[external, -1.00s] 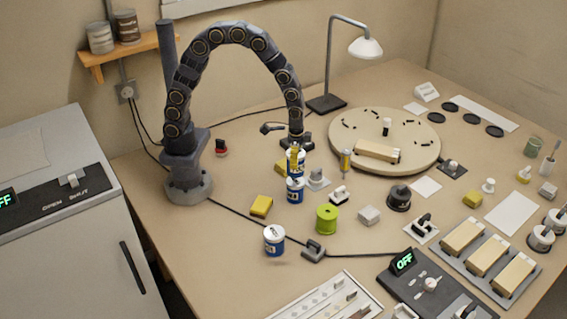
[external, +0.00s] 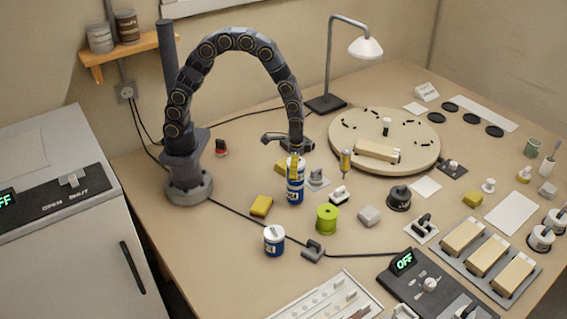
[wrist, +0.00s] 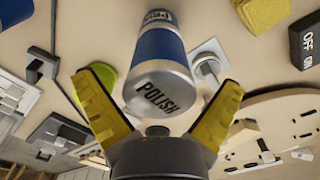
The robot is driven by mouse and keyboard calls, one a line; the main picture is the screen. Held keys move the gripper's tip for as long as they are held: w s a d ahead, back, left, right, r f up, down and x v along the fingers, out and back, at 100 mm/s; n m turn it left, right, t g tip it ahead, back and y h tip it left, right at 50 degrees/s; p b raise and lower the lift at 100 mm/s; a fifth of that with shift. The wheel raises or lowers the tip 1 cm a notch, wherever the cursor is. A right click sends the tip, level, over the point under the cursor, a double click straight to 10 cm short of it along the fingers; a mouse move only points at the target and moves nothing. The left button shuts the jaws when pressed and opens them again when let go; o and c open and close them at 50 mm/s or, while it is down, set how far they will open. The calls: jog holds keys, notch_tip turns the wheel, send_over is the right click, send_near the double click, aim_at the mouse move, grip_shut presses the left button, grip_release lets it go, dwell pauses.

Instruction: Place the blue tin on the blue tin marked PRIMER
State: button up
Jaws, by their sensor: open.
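Two blue tins stand stacked at the middle of the bench. The upper blue tin (external: 302,168) has a silver end reading POLISH, which faces the wrist view (wrist: 158,88). The lower blue tin (external: 295,195) lies under it; part of a label, seemingly the start of PRIMER, shows at the top of the wrist view, but I cannot read it fully. My gripper (external: 295,158) is right above the stack. Its yellow fingers are spread on either side of the upper tin, with gaps visible in the wrist view (wrist: 157,95). Another blue-and-white tin (external: 274,241) stands apart, nearer the front left.
A green spool (external: 327,219) and a yellow block (external: 261,206) stand close to the stack. A yellow-handled tool (external: 345,162) stands upright to its right. A black cable (external: 240,225) crosses the bench in front. A round turntable board (external: 420,135) is behind right.

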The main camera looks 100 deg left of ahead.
notch_tip(320, 180, up, 12)
jog(key=shift+f, duration=0.1)
jog(key=s+d+r+g, duration=0.1)
jog(key=s+r, duration=0.2)
jog(key=s, duration=0.9)
jog(key=s+r, duration=0.4)
jog(key=s, duration=0.9)
jog(key=shift+d+g, duration=0.4)
